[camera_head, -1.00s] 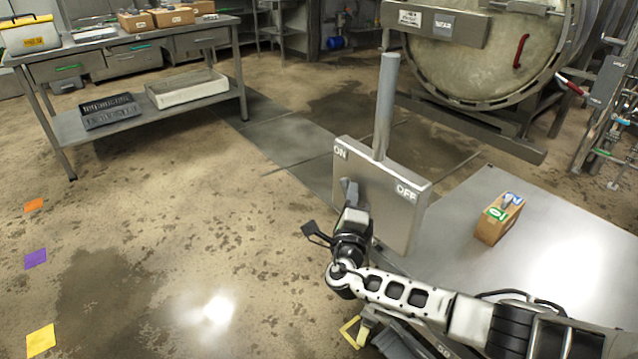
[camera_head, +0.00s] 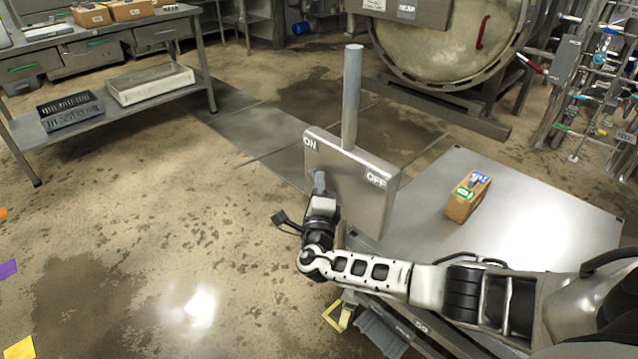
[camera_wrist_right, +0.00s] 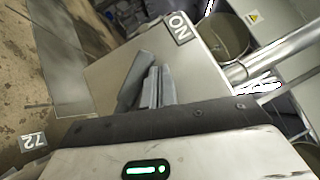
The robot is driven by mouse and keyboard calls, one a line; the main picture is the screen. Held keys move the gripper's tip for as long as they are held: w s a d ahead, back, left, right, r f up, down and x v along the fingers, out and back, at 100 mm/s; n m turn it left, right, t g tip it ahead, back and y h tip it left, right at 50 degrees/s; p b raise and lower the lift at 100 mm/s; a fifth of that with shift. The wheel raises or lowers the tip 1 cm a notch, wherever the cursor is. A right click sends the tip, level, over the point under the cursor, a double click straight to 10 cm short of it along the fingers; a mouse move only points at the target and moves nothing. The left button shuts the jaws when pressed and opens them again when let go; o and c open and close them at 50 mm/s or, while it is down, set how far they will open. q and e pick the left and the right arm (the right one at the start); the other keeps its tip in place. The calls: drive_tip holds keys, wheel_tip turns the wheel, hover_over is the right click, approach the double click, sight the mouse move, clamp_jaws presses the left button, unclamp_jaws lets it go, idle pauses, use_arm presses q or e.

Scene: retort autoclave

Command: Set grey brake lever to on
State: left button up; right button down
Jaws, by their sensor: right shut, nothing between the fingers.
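A grey plate (camera_head: 362,203) marked ON at its left and OFF at its right stands upright beside a metal table. A thick round grey bar (camera_head: 351,98) rises from its top edge between the labels; I cannot tell whether this is the brake lever. My right gripper (camera_head: 318,182) is shut and empty, in front of the plate's face below ON. In the right wrist view the shut fingers (camera_wrist_right: 159,88) lie in front of the plate (camera_wrist_right: 205,75). A flat grey piece (camera_wrist_right: 131,80) lies close beside them; whether it is a lever or part of the gripper, and whether they touch, is unclear.
The metal table (camera_head: 535,240) bears a small brown box (camera_head: 463,204) with coloured labels. A large round vessel door (camera_head: 440,45) is behind. A workbench (camera_head: 150,60) with bins stands at the far left. The floor left of the plate is open.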

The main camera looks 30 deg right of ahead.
drive_tip(key=p+v, duration=0.1)
drive_tip(key=v, duration=1.5)
drive_tip(key=shift+f, duration=0.15)
drive_tip(key=s+f+m+g+y, duration=0.25)
drive_tip(key=s+m+g, duration=0.35)
drive_tip(key=m, duration=0.7)
drive_tip(key=s+f+m+g+y, duration=0.1)
drive_tip(key=s+f+m+g, duration=0.35)
drive_tip(key=m, duration=0.75)
drive_tip(key=s+a+r+m+g+y, duration=0.1)
drive_tip(key=s+r+m+g+y, duration=0.1)
drive_tip(key=s+r+m+y, duration=0.5)
drive_tip(key=s+a+m+g+y, duration=0.15)
drive_tip(key=s+m, duration=0.25)
drive_tip(key=m, duration=0.7)
drive_tip(key=w+a+f+t+y, duration=0.2)
drive_tip(key=w+a+f+t, duration=0.1)
drive_tip(key=w+a+t, duration=0.3)
drive_tip(key=shift+w+a+t+p, duration=0.25)
drive_tip(key=shift+a+t+p, duration=0.15)
drive_tip(key=shift+t, duration=0.2)
